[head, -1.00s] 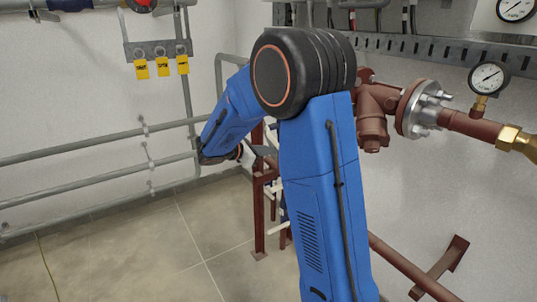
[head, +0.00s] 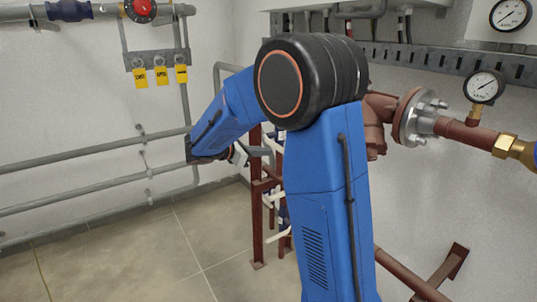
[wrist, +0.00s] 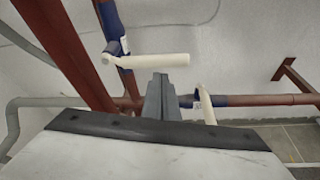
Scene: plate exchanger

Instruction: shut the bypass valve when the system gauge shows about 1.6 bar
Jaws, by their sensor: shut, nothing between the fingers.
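My gripper (wrist: 160,95) is shut and empty in the wrist view. Its tips are just below a cream lever handle (wrist: 150,60) on a blue valve on the upright brown pipe; I cannot tell if they touch. A second cream lever (wrist: 207,103) sits on a blue valve on the level pipe, right of the fingers. Which lever is the bypass valve's is not marked. In the head view, two round dial gauges show, one on the brown pipe (head: 485,86) and one at the top right (head: 510,14). Their figures are too small to read.
Brown uprights (head: 257,200) stand beside my forearm. Grey pipes (head: 90,152) run along the left wall, under yellow tags (head: 161,76) and a red round part (head: 140,10). A brown flanged pipe (head: 465,132) is at the right. The tiled floor (head: 130,250) at lower left is clear.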

